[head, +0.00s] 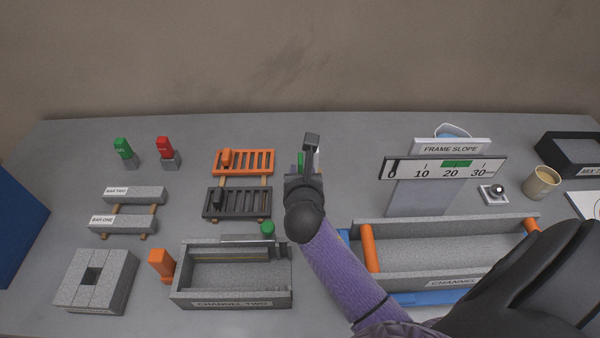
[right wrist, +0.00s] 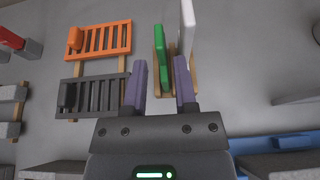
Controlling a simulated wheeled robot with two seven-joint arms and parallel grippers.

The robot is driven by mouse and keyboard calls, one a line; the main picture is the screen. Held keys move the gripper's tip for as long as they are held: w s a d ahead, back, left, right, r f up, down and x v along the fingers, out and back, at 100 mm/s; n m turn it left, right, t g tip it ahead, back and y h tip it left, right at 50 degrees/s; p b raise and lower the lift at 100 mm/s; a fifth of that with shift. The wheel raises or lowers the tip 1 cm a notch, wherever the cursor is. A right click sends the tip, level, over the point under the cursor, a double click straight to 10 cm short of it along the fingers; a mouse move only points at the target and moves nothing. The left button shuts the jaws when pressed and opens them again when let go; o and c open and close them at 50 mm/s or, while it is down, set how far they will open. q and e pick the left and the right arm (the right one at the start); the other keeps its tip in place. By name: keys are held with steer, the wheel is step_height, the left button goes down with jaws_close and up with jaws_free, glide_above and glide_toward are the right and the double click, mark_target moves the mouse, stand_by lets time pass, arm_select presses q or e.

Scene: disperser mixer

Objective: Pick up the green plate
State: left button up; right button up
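The green plate (right wrist: 161,45) stands on edge in a small wooden rack (right wrist: 194,78) in the right wrist view, beside a white plate (right wrist: 187,28). In the head view only a sliver of the green plate (head: 301,161) shows beside my right gripper (head: 311,145). My right gripper is open. In the right wrist view its two purple-grey fingers (right wrist: 160,78) are spread apart, with the lower end of the green plate appearing between them. I cannot tell whether either finger touches it. My left gripper is not in view.
Orange (head: 245,162) and black (head: 237,203) slotted racks stand to the left of the right gripper. A grey trough (head: 232,302) is in front. A slope gauge (head: 443,168) and another trough (head: 452,281) stand to the right. Open table lies behind the gripper.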

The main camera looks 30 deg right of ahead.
mark_target(300, 160)
steer(key=b+x, duration=0.1)
steer(key=x, duration=0.2)
steer(key=f+b+x, duration=0.1)
steer(key=x, duration=0.2)
steer(key=shift+a+b, duration=0.2)
steer(key=shift+b, duration=0.2)
steer(key=shift+w+d, duration=0.1)
steer(key=shift+w, duration=0.05)
steer(key=shift+r, duration=0.1)
jaws_close()
stand_by(0.6)
